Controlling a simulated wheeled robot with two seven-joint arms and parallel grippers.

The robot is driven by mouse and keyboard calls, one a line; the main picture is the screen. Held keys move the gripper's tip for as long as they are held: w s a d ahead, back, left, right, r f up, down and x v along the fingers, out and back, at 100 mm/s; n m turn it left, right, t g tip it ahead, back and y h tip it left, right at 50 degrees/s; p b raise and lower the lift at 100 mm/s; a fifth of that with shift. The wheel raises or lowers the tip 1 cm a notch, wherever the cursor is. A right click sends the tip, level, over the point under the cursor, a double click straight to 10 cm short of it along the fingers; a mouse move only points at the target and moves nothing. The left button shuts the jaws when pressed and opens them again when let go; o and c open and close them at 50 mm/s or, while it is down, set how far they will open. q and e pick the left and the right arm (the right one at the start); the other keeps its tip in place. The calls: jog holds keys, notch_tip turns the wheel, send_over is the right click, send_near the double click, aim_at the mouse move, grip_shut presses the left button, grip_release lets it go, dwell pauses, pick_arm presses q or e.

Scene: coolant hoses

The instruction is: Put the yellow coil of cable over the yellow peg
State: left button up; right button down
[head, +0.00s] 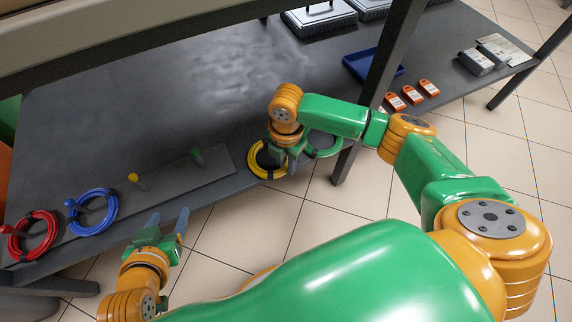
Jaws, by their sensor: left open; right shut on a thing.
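The yellow coil of cable (256,169) is a ring with dark ties at the front edge of the grey shelf. My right gripper (288,161) is over its right side and shut on it; the fingers partly hide the coil. The yellow peg (134,178) stands bare on a grey base board, well to the left of the coil. My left gripper (168,222) is open and empty, in front of the shelf edge, below the yellow peg in the picture.
A bare green peg (197,155) stands between the yellow peg and the coil. A blue coil (108,203) and a red coil (49,236) sit at their pegs on the left. A green coil (331,153) lies just right of my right gripper, near a dark upright post (379,75).

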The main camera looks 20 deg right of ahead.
jog(key=shift+f, duration=0.1)
pick_arm(q)
jog(key=shift+w+d+r+t, duration=0.15)
jog(key=shift+w+r+t, duration=0.3)
jog(key=shift+r, duration=0.1)
pick_arm(e)
jog(key=shift+f, duration=0.1)
jog(key=c, duration=0.7)
grip_release()
pick_arm(q)
jog(key=s+a+f+g+y+p, duration=0.1)
jog(key=s+a+f+g+p, duration=0.2)
jog(key=s+f+g, duration=0.65)
pick_arm(e)
notch_tip(320, 180, up, 6)
jog(key=shift+f, duration=0.15)
pick_arm(q)
notch_tip(320, 180, down, 7)
jog(key=s+t+p, duration=0.1)
jog(key=s+p, duration=0.1)
jog(key=p, duration=0.1)
jog(key=shift+s+a+f+y, duration=0.15)
jog(key=shift+s+a+y, duration=0.05)
jog(key=shift+s+y, duration=0.1)
pick_arm(e)
jog(key=shift+r, duration=3.25)
